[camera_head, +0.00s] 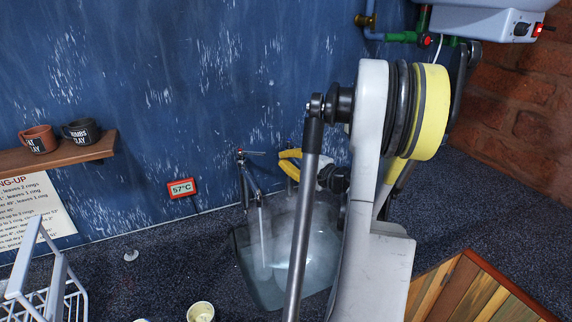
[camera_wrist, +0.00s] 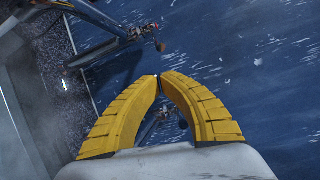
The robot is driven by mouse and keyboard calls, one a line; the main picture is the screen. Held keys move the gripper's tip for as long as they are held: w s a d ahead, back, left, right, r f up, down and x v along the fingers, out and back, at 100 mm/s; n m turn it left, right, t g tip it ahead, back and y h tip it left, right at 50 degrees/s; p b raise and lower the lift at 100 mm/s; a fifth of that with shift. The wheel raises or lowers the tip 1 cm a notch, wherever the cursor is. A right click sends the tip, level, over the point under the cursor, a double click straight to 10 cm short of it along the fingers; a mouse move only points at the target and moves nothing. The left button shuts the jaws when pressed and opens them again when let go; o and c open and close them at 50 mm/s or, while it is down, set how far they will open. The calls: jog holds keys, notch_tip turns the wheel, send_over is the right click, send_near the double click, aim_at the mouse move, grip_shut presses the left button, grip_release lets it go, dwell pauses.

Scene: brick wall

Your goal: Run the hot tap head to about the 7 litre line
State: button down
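A metal tap (camera_head: 250,185) with a small cross-bar head (camera_head: 241,153) stands at the blue wall, with a reddish spot on the head. Water (camera_head: 263,235) runs from its spout into the sink basin (camera_head: 245,265). The basin holds hazy water; I cannot read any litre line. My gripper's yellow fingers (camera_head: 283,160) are just right of the tap head, apart from it. In the wrist view, my gripper (camera_wrist: 159,77) has its tips together with nothing seen held. The running tap's head (camera_wrist: 155,35) lies beyond the tips. A second tap head (camera_wrist: 164,113) shows through the finger gap.
A display (camera_head: 182,188) on the wall reads 57°C. A shelf (camera_head: 85,154) holds two mugs above a paper notice (camera_head: 30,212). A white rack (camera_head: 50,285) and a pale cup (camera_head: 201,311) stand on the dark counter. A white heater unit (camera_head: 480,20) hangs top right.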

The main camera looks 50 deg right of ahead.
jog(key=w+a+b, duration=0.1)
jog(key=w+b, duration=0.1)
jog(key=w, duration=0.4)
jog(key=shift+w, duration=0.2)
jog(key=shift+a+h, duration=0.3)
jog(key=shift+s+a+m+g+h, duration=0.25)
jog(key=shift+a+m+h, duration=0.25)
jog(key=shift+m+h, duration=0.35)
jog(key=shift+s+a+m+g+h, duration=0.15)
jog(key=shift+a+m+g+h, duration=0.25)
jog(key=shift+m+h, duration=0.45)
jog(key=shift+s+a+b, duration=0.1)
jog(key=shift+a+b, duration=0.35)
jog(key=shift+a, duration=1.4)
